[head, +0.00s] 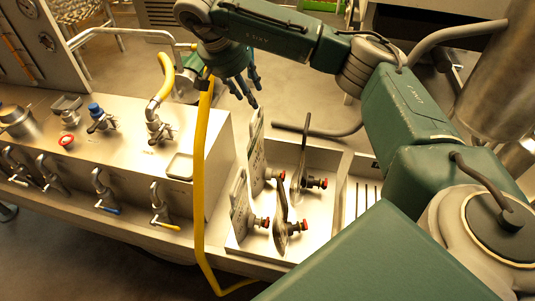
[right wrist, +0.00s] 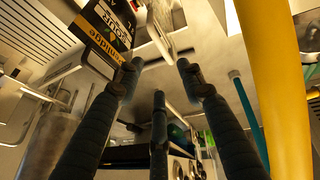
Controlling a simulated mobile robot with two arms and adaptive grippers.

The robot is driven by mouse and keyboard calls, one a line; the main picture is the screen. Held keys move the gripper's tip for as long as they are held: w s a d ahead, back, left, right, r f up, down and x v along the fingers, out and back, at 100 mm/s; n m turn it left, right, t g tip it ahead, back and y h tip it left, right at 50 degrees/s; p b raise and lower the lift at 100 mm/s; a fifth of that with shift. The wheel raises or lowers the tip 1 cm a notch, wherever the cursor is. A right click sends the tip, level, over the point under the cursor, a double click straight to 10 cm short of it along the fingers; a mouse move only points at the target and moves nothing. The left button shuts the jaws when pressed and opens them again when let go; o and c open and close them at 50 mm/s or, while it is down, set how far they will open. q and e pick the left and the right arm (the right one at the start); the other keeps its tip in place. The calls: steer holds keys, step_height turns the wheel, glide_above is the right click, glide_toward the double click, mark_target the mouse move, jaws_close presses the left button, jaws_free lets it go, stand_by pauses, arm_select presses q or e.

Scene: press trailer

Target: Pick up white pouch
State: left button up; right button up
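I cannot identify the white pouch with certainty. Two pale flat pieces with holes near their tops, a front one (head: 240,208) and a rear one (head: 256,155), stand upright in a shallow metal tray (head: 290,254) in the head view. A pale, blurred object (right wrist: 160,22) shows beyond my right fingertips in the right wrist view. My right gripper (head: 241,90) is above and behind the tray, fingers pointing down. In the right wrist view my right gripper (right wrist: 158,72) has its fingers spread, with nothing between them. My left gripper is not in view.
Two dark paddles with red-tipped fittings (head: 283,215) stand in the tray. A yellow hose (head: 200,170) hangs left of it, close to my right gripper. Several valves line the metal panel (head: 120,150). A black printed package (right wrist: 104,30) shows in the right wrist view.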

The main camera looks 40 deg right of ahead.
mark_target(256, 114)
steer(key=shift+d+f, duration=0.2)
steer(key=shift+f, duration=0.15)
steer(key=f, duration=0.3)
steer(key=shift+w+d+f, duration=0.1)
steer(key=shift+d+f, duration=0.1)
steer(key=shift+d+f+p, duration=0.25)
steer(key=shift+p, duration=0.1)
steer(key=p+x, duration=0.1)
steer(key=x, duration=0.1)
steer(key=p+x, duration=0.1)
steer(key=x, duration=0.1)
steer(key=shift+a+f+p, duration=0.2)
steer(key=shift+a+p, duration=0.1)
steer(key=shift+p, duration=0.05)
steer(key=shift+d+f, duration=0.15)
steer(key=shift+f, duration=0.15)
steer(key=shift+d+f, duration=0.1)
steer(key=shift+f, duration=0.05)
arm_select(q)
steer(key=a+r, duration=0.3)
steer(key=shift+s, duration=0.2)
arm_select(e)
jaws_close()
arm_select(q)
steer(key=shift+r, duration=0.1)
